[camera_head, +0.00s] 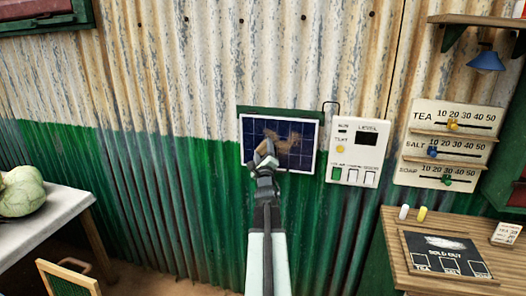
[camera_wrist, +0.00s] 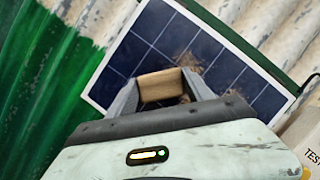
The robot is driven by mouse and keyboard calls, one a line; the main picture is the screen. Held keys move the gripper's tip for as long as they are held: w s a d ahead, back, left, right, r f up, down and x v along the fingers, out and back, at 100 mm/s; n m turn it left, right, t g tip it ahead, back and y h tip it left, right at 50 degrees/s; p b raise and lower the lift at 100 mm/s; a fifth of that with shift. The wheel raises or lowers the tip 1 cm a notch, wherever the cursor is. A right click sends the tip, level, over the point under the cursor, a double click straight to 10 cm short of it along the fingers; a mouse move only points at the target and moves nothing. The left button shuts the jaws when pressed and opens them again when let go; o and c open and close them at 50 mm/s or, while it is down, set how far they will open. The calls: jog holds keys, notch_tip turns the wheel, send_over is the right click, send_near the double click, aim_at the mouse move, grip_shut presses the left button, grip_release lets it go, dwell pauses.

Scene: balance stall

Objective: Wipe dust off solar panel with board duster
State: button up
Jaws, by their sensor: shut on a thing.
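The solar panel (camera_head: 305,137) is a dark blue gridded panel with a white frame on the corrugated wall. Brown dust (camera_head: 291,144) lies on its middle and shows in the wrist view (camera_wrist: 192,68) just beyond the jaws. My gripper (camera_head: 264,155) is in front of the panel's lower left part. It is shut on a light brown wooden block, the board duster (camera_wrist: 160,87). The duster is close to the panel. I cannot tell whether it touches it. Its wiping side is hidden.
A white level box (camera_head: 357,151) hangs right of the panel. A price board (camera_head: 447,143) with sliders is further right. A wooden counter (camera_head: 402,268) with a sold-out slate (camera_head: 443,254) stands at lower right. A white table (camera_head: 40,216) with cabbages (camera_head: 20,192) is at left.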

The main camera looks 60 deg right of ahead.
jog(key=shift+d, duration=0.25)
jog(key=shift+s+d, duration=0.5)
jog(key=shift+s, duration=1.15)
jog(key=shift+s+d, duration=0.55)
jog(key=shift+s, duration=1.15)
jog(key=shift+s+d, duration=0.5)
jog(key=shift+s, duration=1.15)
jog(key=shift+d+r+p, duration=0.1)
jog(key=shift+r+p, duration=0.75)
jog(key=shift+r, duration=0.05)
jog(key=shift+w+a+f, duration=0.1)
jog(key=shift+w+a, duration=0.2)
jog(key=shift+w, duration=0.6)
jog(key=shift+w+a+f, duration=0.1)
jog(key=shift+w+a, duration=0.2)
jog(key=shift+w, duration=0.55)
jog(key=shift+w+a+r, duration=0.1)
jog(key=shift+w+a, duration=0.15)
jog(key=shift+w, duration=0.6)
jog(key=shift+w+a, duration=0.2)
jog(key=shift+w, duration=0.6)
jog(key=shift+w, duration=0.1)
